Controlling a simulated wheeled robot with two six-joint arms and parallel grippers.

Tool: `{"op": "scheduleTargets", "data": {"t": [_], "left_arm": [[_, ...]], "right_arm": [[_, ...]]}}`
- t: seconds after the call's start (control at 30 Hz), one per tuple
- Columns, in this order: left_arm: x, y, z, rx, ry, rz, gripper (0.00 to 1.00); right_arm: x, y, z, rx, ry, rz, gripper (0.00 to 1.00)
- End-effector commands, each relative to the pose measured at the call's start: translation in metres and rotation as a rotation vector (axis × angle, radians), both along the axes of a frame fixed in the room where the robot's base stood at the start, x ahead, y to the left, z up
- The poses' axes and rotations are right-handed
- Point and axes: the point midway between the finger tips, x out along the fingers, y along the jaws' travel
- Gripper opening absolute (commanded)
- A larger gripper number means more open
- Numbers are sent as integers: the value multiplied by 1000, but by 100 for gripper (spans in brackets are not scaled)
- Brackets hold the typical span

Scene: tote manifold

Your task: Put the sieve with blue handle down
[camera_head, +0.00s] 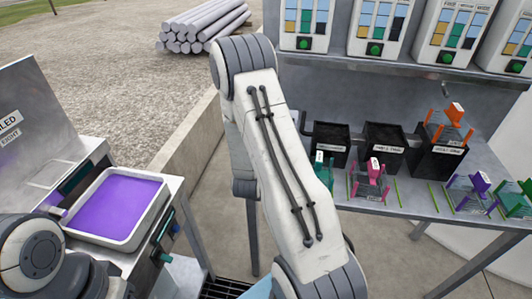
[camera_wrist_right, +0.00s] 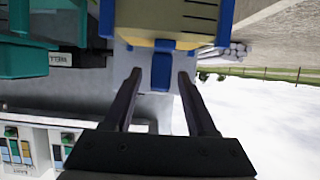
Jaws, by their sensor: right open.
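The sieve with the blue handle shows at the top of the right wrist view, cut off by the frame. It has a pale yellow body with a blue frame, and its blue handle (camera_wrist_right: 162,68) hangs toward my right gripper (camera_wrist_right: 159,76). That gripper is open, with one dark finger on each side of the handle and visible gaps beside it. In the head view my right arm hides the gripper. A bit of light blue (camera_head: 258,290) shows at the bottom edge, too little to identify. My left gripper is not visible.
A tray with purple contents (camera_head: 163,209) stands at left. On the bench (camera_head: 410,190) are black bins (camera_head: 384,146), with green (camera_head: 322,176), pink (camera_head: 369,182), orange (camera_head: 455,115) and purple (camera_head: 480,183) handled sieves. Green slots between them look empty. Dispensers (camera_head: 377,24) stand above.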

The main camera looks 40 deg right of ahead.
Motion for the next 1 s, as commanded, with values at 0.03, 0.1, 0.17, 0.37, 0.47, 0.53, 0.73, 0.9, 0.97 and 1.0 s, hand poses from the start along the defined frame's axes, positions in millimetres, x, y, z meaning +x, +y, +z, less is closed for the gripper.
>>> {"op": "scheduleTargets", "data": {"t": [0.03, 0.1, 0.17, 0.37, 0.47, 0.53, 0.73, 0.9, 0.97, 1.0], "left_arm": [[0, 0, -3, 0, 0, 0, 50], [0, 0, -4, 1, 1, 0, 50], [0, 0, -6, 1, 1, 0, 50], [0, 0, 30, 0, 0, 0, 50], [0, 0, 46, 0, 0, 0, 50], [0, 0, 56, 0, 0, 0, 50], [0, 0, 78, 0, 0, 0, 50], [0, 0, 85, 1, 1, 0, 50], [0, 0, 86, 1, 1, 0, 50], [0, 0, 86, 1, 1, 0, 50]], "right_arm": [[-6, 8, 3, -1, -1, 3, 57], [-14, 20, 9, -1, -1, 5, 57], [-23, 29, 14, -1, -1, 5, 57], [-37, 44, 29, 1, 6, 1, 57], [-44, 51, 35, -2, 5, 3, 57], [-47, 56, 37, 0, 5, 2, 57], [-56, 66, 40, 0, 3, 0, 57], [-60, 70, 40, -1, 0, 0, 57], [-60, 71, 40, -1, -1, 0, 57], [-61, 71, 39, -1, -1, 0, 57]]}}
